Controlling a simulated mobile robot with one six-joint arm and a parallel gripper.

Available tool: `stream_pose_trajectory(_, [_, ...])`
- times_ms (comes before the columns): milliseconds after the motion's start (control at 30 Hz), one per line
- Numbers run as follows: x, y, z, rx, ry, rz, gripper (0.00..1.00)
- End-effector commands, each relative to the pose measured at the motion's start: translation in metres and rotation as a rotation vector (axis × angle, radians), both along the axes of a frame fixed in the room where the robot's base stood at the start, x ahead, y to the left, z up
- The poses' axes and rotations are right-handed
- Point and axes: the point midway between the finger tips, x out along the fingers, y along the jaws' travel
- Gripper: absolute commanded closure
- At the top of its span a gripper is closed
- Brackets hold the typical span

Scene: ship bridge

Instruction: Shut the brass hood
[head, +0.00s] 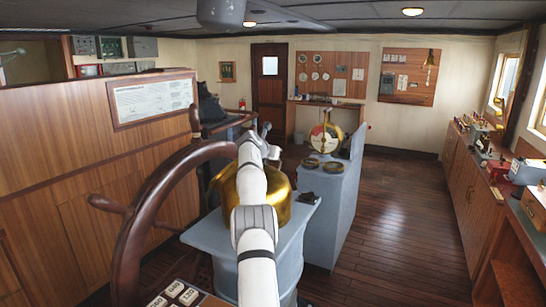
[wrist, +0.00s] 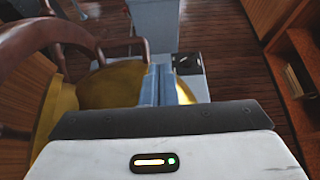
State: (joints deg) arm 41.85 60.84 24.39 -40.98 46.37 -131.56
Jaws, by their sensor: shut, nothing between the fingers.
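The brass hood (head: 280,197) sits on top of a grey-blue pedestal (head: 213,237) in the head view, with my white arm passing in front of its middle. In the wrist view its yellow brass surface (wrist: 108,86) shows to the left of my fingers, and a smaller bright patch shows to their right. My gripper (wrist: 160,70) is shut and empty, its fingers pointing away over the brass. I cannot tell whether the fingers touch the hood. My arm hides part of the hood, so its exact lid position is unclear.
A wooden ship's wheel (head: 140,220) stands close on the left. A grey telegraph stand (head: 330,195) with a brass-rimmed dial (head: 326,138) stands just beyond the pedestal. A long wooden counter (head: 465,185) runs along the right. The plank floor (head: 395,210) between is clear.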

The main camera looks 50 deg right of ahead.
Motion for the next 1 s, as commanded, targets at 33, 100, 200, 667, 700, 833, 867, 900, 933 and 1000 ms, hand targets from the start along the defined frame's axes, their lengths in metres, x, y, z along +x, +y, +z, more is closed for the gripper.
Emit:
stream_pose_trajectory(33, [0.0, 0.0, 0.0, 0.0, 0.0, 0.0, 1.0])
stream_pose_trajectory(100, [0.0, 0.0, 0.0, 0.0, 0.0, 0.0, 1.0])
stream_pose_trajectory(200, [0.0, 0.001, 0.0, 0.0, 0.0, 0.0, 1.0])
stream_pose_trajectory(667, [-0.007, 0.034, 0.016, -0.002, -0.002, 0.003, 1.0])
stream_pose_trajectory(700, [-0.009, 0.038, 0.018, -0.001, -0.001, 0.002, 1.0])
stream_pose_trajectory(833, [-0.012, 0.052, 0.027, -0.001, 0.0, 0.002, 1.0])
stream_pose_trajectory(867, [-0.013, 0.055, 0.029, -0.001, 0.0, 0.003, 1.0])
stream_pose_trajectory(900, [-0.013, 0.058, 0.032, -0.002, -0.001, 0.002, 1.0])
stream_pose_trajectory(933, [-0.014, 0.06, 0.033, -0.001, 0.0, 0.003, 1.0])
stream_pose_trajectory(1000, [-0.015, 0.064, 0.035, -0.001, 0.0, 0.003, 1.0])
